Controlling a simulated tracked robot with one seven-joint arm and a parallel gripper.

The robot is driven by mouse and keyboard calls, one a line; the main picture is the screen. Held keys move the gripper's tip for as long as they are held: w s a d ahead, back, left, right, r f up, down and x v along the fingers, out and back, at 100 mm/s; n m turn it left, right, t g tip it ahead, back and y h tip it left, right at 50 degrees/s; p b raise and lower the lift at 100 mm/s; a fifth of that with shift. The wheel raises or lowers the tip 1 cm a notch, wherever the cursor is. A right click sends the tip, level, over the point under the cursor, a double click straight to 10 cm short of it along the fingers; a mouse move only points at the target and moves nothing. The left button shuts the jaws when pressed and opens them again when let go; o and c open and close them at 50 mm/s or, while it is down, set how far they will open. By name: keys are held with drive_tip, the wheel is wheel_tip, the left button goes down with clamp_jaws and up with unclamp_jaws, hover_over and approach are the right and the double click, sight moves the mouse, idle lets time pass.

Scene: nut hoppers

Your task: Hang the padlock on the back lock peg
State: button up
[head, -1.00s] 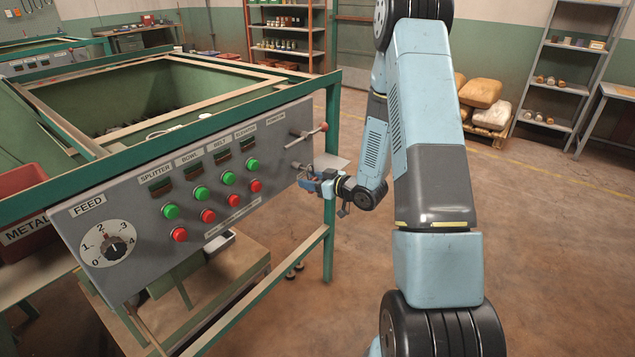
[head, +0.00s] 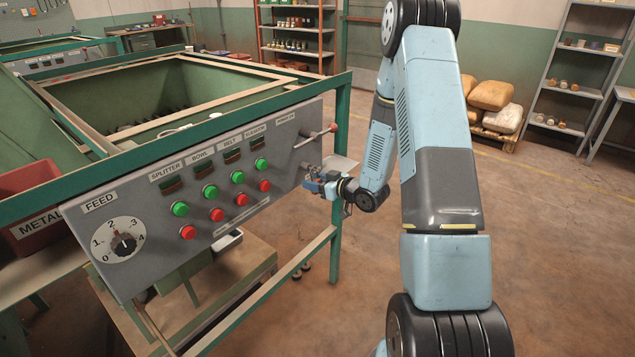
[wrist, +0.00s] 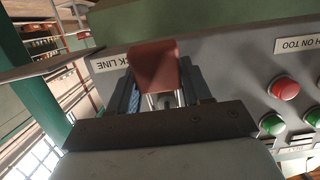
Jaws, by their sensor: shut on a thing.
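The padlock, a red-brown block (wrist: 155,65) with two silver bars on its palm side, sits between the fingers of my gripper (wrist: 158,98) in the wrist view. The gripper is shut on it. It is in front of the grey control panel, beside the "LOCK LINE" label (wrist: 112,62), which is partly covered. In the head view my gripper (head: 318,183) is at the panel's right end, below the red-tipped lever. The padlock is too small there to make out clearly. The back lock peg cannot be made out; whether the padlock touches it cannot be told.
The lever (head: 318,136) sticks out above my gripper. A green frame post (head: 340,150) stands close to its right. Green and red buttons (head: 216,214) and a feed dial (head: 124,243) are on the panel (head: 150,215). Open floor lies to the right.

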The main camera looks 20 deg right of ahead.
drive_tip(key=o, duration=1.2)
drive_tip(key=shift+c, duration=0.2)
drive_tip(key=shift+s+d, duration=0.1)
drive_tip(key=v, duration=1.4)
wheel_tip(320, 180, up, 18)
drive_tip(key=s+d+m+g+h, duration=0.2)
drive_tip(key=d+m+h, duration=0.1)
drive_tip(key=h, duration=0.7)
drive_tip(key=s+a+r+m+g, duration=0.1)
drive_tip(key=s+a+r, duration=0.2)
drive_tip(key=s, duration=0.5)
drive_tip(key=s+a+r+m+g, duration=0.1)
drive_tip(key=s+a+r+g, duration=0.1)
drive_tip(key=s, duration=0.6)
drive_tip(key=s+a+r+m+g, duration=0.2)
drive_tip(key=s+a+r, duration=0.3)
drive_tip(key=s, duration=0.4)
drive_tip(key=shift+y, duration=0.4)
